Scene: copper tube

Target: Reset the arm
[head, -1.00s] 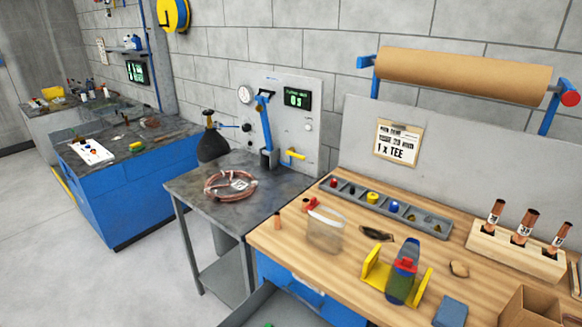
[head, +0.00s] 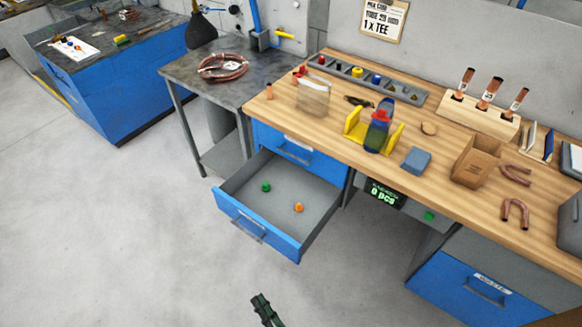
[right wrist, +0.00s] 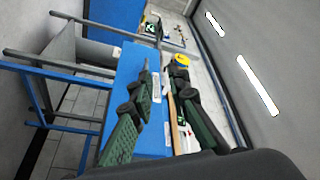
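My right gripper (head: 265,308) shows only as a dark green finger tip at the bottom edge of the head view, over the floor in front of the open drawer. In the right wrist view its two green-and-black fingers (right wrist: 163,76) stand apart with a gap between them. I see nothing held in that gap, only the scene behind it. The fingers touch nothing that I can make out. My left gripper and arm are not in the head view.
The blue drawer (head: 272,205) is pulled out, with a green and an orange piece inside. The wooden bench (head: 330,128) holds a yellow stand (head: 355,124), a cardboard box (head: 474,162) and copper tubes (head: 515,212). A coil (head: 222,67) lies on the grey table. Floor at left is clear.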

